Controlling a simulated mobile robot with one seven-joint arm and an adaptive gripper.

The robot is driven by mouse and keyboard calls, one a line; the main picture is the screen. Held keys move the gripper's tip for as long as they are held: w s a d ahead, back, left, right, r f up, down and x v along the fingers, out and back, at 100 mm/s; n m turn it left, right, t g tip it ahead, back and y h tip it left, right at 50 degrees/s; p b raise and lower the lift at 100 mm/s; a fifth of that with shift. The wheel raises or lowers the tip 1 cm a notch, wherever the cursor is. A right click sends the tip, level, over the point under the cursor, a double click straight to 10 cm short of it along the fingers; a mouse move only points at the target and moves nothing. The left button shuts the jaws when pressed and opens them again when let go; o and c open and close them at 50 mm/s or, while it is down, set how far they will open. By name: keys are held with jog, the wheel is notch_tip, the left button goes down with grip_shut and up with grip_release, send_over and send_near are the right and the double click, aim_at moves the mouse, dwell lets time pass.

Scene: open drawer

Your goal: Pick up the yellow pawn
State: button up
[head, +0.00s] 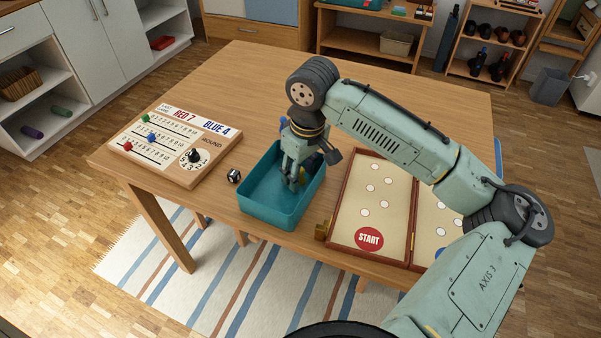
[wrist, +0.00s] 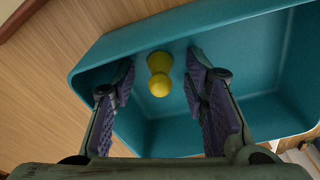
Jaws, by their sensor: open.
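The yellow pawn (wrist: 159,74) is inside the teal tray (wrist: 275,30), close to one of its walls. In the wrist view it lies between the two open fingers of my gripper (wrist: 160,85), with a gap on each side. In the head view my gripper (head: 294,178) reaches down into the teal tray (head: 268,220), and only a small yellow part of the pawn (head: 301,173) shows beside the fingers. The fingers hide the rest of it there. I cannot tell how far the fingertips are above the tray floor.
A scoreboard (head: 172,143) lies left of the tray, with a black die (head: 234,176) between them. A folding game board (head: 375,205) lies on the right, and a small brass-coloured object (head: 322,230) stands by its edge. The table's (head: 240,75) far left part is clear.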

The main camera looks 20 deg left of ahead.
jog(key=c, duration=0.8)
jog(key=shift+c, duration=0.2)
